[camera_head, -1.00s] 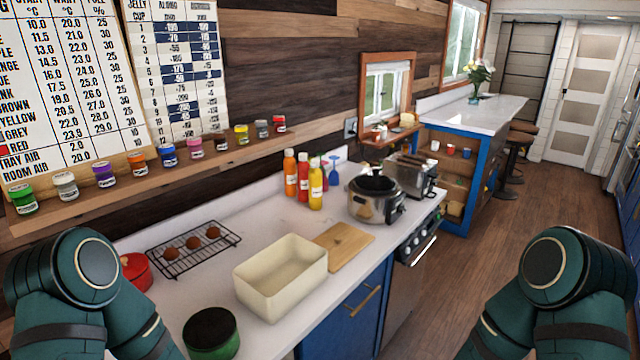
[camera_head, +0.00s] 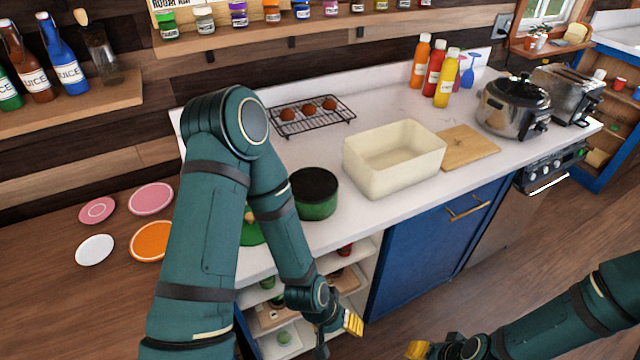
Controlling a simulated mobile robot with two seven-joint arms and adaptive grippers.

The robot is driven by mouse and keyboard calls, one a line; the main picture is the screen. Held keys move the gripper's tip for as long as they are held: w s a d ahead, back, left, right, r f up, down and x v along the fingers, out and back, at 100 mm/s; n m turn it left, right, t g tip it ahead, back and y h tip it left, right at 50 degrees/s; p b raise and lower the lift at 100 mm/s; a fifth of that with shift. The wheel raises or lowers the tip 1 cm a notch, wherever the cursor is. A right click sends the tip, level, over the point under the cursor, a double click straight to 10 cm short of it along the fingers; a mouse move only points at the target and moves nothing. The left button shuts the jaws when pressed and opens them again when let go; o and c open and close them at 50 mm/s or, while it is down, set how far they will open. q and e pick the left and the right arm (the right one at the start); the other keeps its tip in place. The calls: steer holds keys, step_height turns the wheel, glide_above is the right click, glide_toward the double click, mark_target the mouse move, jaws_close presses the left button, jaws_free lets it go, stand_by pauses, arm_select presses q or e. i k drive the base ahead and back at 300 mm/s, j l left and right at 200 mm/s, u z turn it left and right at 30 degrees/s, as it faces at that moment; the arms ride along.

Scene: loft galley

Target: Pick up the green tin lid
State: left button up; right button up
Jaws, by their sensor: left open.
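The green tin lid (camera_head: 250,238), with a small light knob, lies on the white counter near its front left. My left arm hides part of it. The green tin (camera_head: 316,205), dark inside and uncovered, stands just right of the lid. My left gripper (camera_head: 338,334) is open and empty, pointing down in front of the counter's front edge, by the open shelves and below and right of the lid. It is apart from the lid. My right gripper (camera_head: 432,349) shows only in part at the bottom edge, and its jaw opening is unclear.
A cream bin (camera_head: 394,183), a wooden board (camera_head: 470,150) and a black rack (camera_head: 290,127) with brown round items share the counter. Open shelves (camera_head: 328,264) lie below its front edge. Plates (camera_head: 95,249) lie on the wooden surface at left.

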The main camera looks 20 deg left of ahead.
mark_target(252, 235)
steer(key=u, duration=1.35)
